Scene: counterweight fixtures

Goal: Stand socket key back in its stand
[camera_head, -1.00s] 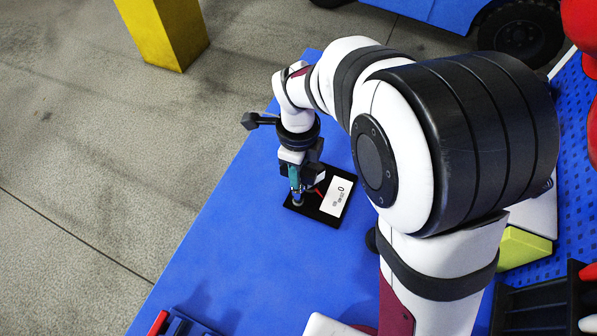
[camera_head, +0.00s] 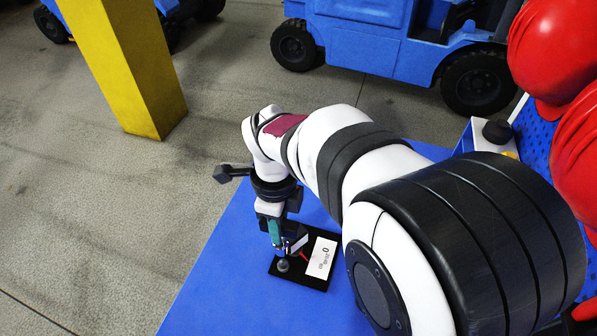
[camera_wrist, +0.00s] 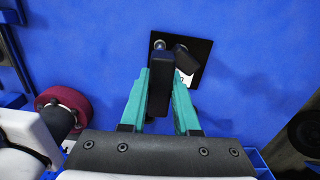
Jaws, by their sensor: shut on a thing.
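The stand is a black plate (camera_head: 316,283) with a white label, lying flat on the blue table; its edge also shows in the wrist view (camera_wrist: 205,47). My gripper (camera_head: 276,238) is over the plate's left part. In the wrist view its teal fingers (camera_wrist: 160,95) are shut on a dark block-shaped piece (camera_wrist: 160,75), which I take for the socket key's handle. A grey round piece (camera_head: 282,265) shows just below the fingers at the plate's left. I cannot tell whether it belongs to the key or the stand, or whether the key is seated.
The blue table (camera_head: 215,285) is clear left of the plate. A dark red round thing (camera_wrist: 65,105) lies at the left in the wrist view. A yellow post (camera_head: 125,75) and a blue vehicle (camera_head: 375,40) stand beyond the table. Red helmets (camera_head: 555,50) are at the right.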

